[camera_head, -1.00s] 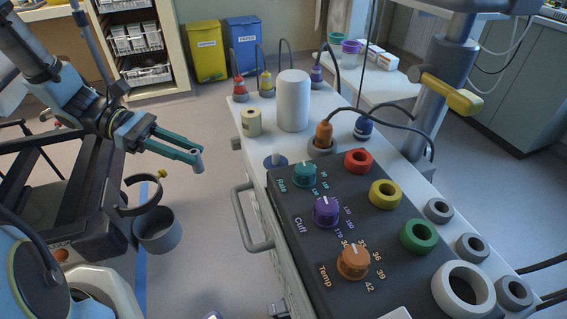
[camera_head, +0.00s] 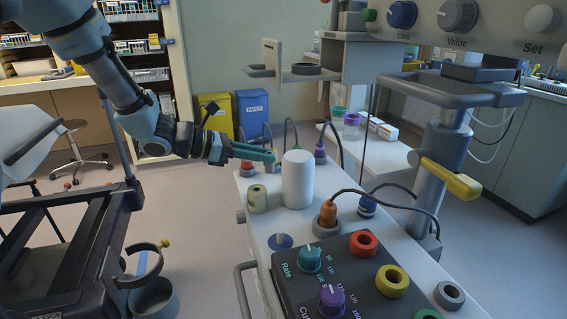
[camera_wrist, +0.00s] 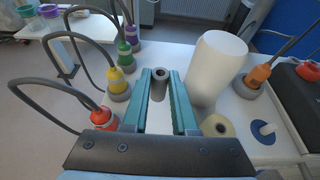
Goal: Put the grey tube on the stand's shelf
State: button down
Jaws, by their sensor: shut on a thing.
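The grey tube (camera_wrist: 158,84) is a short hollow cylinder, held upright between the teal fingertips of my gripper (camera_wrist: 160,90) in the wrist view. In the head view my gripper (camera_head: 262,153) reaches in from the left over the far left part of the cart top, left of the white cylinder; the tube is small and hard to make out there. A stand with a grey post (camera_head: 432,185) and a yellow lever rises at the right. A flat grey shelf (camera_head: 450,90) is on top of the post. The tube is well left of it and lower.
The white cylinder (camera_head: 297,180) and cream roll (camera_head: 257,199) stand close to my gripper. Cabled plugs, including red (camera_wrist: 102,120) and yellow (camera_wrist: 117,80) ones, are beside the fingers. A grey ring holder (camera_head: 305,70) hangs above. A dark knob panel (camera_head: 335,280) fills the front.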

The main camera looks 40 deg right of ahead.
jog(key=d, duration=0.1)
jog(key=s+d, duration=0.1)
jog(key=d, duration=0.2)
jog(key=shift+s+p, duration=0.3)
jog(key=f, duration=0.1)
jog(key=f+p, duration=0.1)
jog(key=f, duration=0.1)
jog(key=shift+s+d, duration=0.1)
jog(key=shift+d, duration=0.2)
jog(key=shift+f, duration=0.3)
jog(key=shift+f, duration=0.1)
jog(key=c, duration=0.7)
grip_release()
